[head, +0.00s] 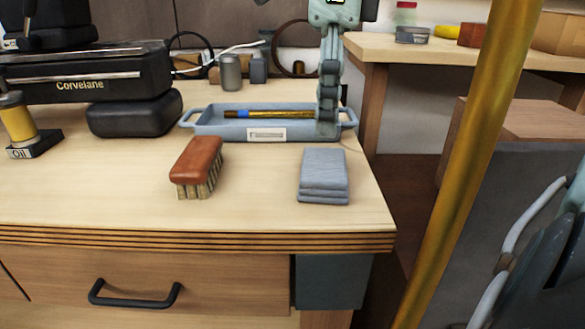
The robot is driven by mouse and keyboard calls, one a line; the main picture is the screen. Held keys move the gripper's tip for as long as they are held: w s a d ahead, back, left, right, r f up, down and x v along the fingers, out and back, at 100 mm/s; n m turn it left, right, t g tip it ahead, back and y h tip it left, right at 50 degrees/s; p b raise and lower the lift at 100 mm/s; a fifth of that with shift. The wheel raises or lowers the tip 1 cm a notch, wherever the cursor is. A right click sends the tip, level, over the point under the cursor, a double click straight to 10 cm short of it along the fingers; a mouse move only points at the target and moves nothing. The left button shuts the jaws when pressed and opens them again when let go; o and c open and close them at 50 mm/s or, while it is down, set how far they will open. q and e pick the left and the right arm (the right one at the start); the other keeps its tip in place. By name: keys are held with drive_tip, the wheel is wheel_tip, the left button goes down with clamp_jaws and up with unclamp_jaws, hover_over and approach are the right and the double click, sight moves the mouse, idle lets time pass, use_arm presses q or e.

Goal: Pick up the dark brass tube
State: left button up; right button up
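A dark brass tube (282,114) with a blue band near its left part lies lengthwise in a blue-grey tray (208,129) at the back of the workbench. My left gripper (327,128) points down at the tray's right end, in front of the tube's right end, which it hides. It is seen nearly edge-on, so neither its opening nor any contact with the tube can be made out. My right gripper (530,245) is partly in view at the right edge, cut off by the frame; its opening is unclear.
A thick brass pole (470,150) crosses the right side, close to the camera. A red-brown brush (197,163) and folded grey cloths (323,174) lie in front of the tray. A black machine (85,80) and an oil bottle (17,120) stand at left. The bench front is clear.

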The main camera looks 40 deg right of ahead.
sight(324, 163)
drive_tip(key=shift+s+d+f, duration=0.15)
drive_tip(key=shift+f, duration=0.3)
wheel_tip(324, 163, down, 6)
drive_tip(key=shift+s+r+b, duration=0.1)
drive_tip(key=shift+r+b, duration=0.15)
drive_tip(key=shift+b, duration=0.05)
drive_tip(key=shift+f, duration=0.6)
use_arm(q)
drive_tip(key=shift+w+d+r+t, duration=0.2)
drive_tip(key=shift+w+d+t, duration=0.2)
drive_tip(key=shift+w, duration=0.15)
drive_tip(key=shift+w+d+r+t, duration=0.2)
drive_tip(key=shift+w+d+t, duration=0.15)
drive_tip(key=shift+w, duration=0.15)
use_arm(e)
drive_tip(key=shift+c, duration=0.6)
drive_tip(key=c, duration=0.7)
